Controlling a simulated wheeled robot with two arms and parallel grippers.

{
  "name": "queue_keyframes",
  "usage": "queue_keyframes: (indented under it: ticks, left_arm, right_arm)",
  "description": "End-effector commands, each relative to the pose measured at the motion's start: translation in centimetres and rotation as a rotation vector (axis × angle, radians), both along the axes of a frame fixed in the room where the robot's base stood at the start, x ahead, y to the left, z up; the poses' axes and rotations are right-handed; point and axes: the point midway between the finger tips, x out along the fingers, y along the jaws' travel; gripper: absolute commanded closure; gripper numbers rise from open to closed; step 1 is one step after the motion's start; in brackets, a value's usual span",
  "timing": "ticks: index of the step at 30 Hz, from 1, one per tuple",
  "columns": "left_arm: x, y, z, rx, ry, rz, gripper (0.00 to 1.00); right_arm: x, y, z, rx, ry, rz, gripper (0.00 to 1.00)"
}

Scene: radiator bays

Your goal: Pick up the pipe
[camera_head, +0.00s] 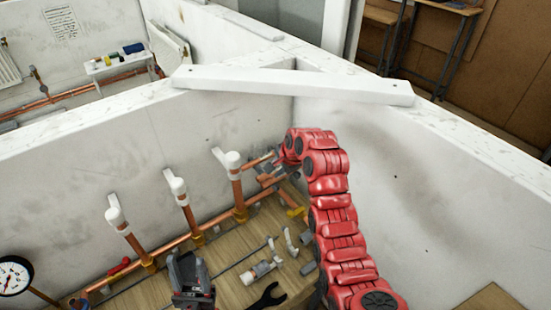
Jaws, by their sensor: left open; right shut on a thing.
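A short copper pipe (258,161) shows near the back corner of the bay, at the right end of the pipework. My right arm, red, comes up from the bottom right and bends down at this corner. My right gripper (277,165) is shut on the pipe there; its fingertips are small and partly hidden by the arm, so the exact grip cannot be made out. My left gripper (192,283), dark grey, is at the bottom centre over the bench, open, with nothing seen between its fingers.
A horizontal copper run with upright copper pipes (189,215) topped with white lines the left wall. Loose fittings (262,270) and a black open-ended tool (268,298) lie on the wooden bench (237,292). A gauge (14,275) is far left. White walls meet behind.

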Motion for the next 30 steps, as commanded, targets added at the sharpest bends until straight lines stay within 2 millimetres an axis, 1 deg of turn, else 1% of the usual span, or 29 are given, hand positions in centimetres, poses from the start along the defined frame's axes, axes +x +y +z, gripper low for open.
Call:
queue_keyframes:
  ticks: [1,3,9,12,14,19,20,22,27,30]
  left_arm:
    - [0.0,0.0,0.5,0.000,0.000,0.000,0.50]
    - [0.0,0.0,0.8,0.000,0.000,0.000,0.50]
    - [0.0,0.0,1.2,0.000,0.000,0.000,0.50]
    - [0.0,0.0,1.4,0.000,0.000,0.000,0.50]
    - [0.0,0.0,2.6,0.000,0.000,0.000,0.50]
    - [0.0,0.0,3.3,0.000,0.000,0.000,0.50]
    - [0.0,0.0,3.3,0.000,0.000,0.000,0.50]
    - [0.0,0.0,3.1,0.000,0.000,0.000,0.50]
    - [0.0,0.0,2.1,0.000,0.000,0.000,0.50]
    - [0.0,0.0,1.6,0.000,0.000,0.000,0.50]
  right_arm:
    - [-0.9,-0.1,0.3,0.001,-0.001,0.000,1.00]
    - [-2.3,-0.3,0.3,0.001,0.000,-0.002,1.00]
    - [-5.9,-0.6,0.7,0.001,-0.002,0.000,1.00]
    - [-7.3,-0.8,0.7,0.002,0.000,-0.001,1.00]
    - [-8.0,-0.8,1.3,0.001,0.000,-0.002,1.00]
    - [-9.5,-1.0,0.7,0.000,0.004,-0.001,1.00]
    - [-9.8,-1.0,0.4,0.001,0.003,0.000,1.00]
    - [-10.5,-1.1,-0.8,0.002,0.001,0.002,1.00]
    - [-13.5,-1.7,-5.9,0.004,0.009,0.009,1.00]
    - [-15.0,-2.1,-8.1,0.005,0.004,0.005,1.00]
